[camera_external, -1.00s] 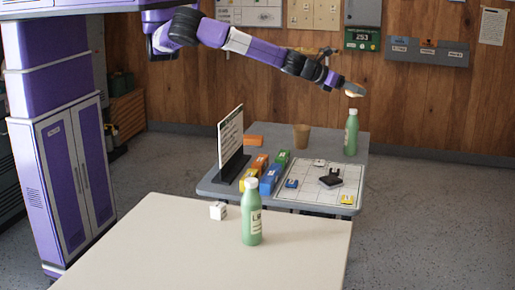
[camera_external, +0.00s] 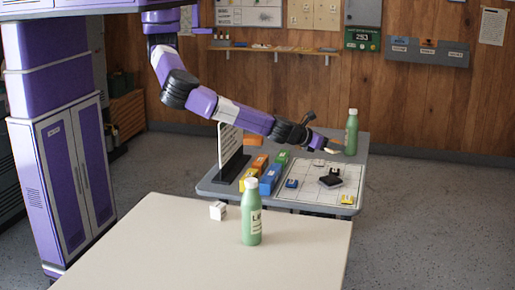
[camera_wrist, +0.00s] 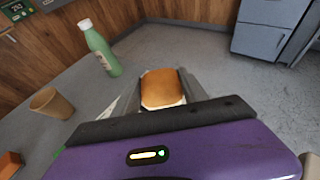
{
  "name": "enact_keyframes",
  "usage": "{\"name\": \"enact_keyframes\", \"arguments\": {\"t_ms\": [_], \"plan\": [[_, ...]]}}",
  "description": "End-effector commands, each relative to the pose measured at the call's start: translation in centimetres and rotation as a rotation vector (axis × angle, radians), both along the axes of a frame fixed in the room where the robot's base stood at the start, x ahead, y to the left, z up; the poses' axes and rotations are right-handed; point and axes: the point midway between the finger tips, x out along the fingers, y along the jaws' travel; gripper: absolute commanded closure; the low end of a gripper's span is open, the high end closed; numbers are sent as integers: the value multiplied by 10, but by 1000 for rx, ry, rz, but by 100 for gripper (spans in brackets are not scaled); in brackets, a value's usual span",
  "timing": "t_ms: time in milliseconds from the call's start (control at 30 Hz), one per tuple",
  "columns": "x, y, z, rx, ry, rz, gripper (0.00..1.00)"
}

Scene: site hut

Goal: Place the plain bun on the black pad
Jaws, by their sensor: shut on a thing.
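The plain bun (camera_wrist: 160,88) is golden brown on top with a paler lower edge. My gripper (camera_wrist: 163,97) is shut on it, with a grey finger at each side. In the external view my gripper (camera_external: 329,146) holds the bun (camera_external: 332,148) in the air over the far part of the grey table, and it looks small there. A dark, flat piece that looks like the black pad (camera_external: 328,183) lies on the white gridded sheet, nearer the camera than my gripper. The pad does not show in the wrist view.
A green bottle (camera_external: 351,133) stands at the far right of the grey table. A brown cup (camera_wrist: 52,103) stands near it. Coloured blocks (camera_external: 268,180) and an upright sign (camera_external: 231,150) are left of the gridded sheet (camera_external: 300,191). The cream table (camera_external: 180,245) is in front.

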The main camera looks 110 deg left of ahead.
Motion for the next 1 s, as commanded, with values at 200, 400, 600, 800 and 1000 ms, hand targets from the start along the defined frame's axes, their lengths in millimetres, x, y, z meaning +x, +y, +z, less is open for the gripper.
{"name": "enact_keyframes", "arguments": {"t_ms": [200, 400, 600, 800, 1000], "plan": [[0, 1, -49, 1, 2, -1, 90], [0, 0, -65, 0, 0, -1, 90], [0, 1, -92, 1, 3, -1, 90], [0, 0, -107, 1, -1, 0, 90], [0, 0, -107, -1, -1, 0, 90]]}}
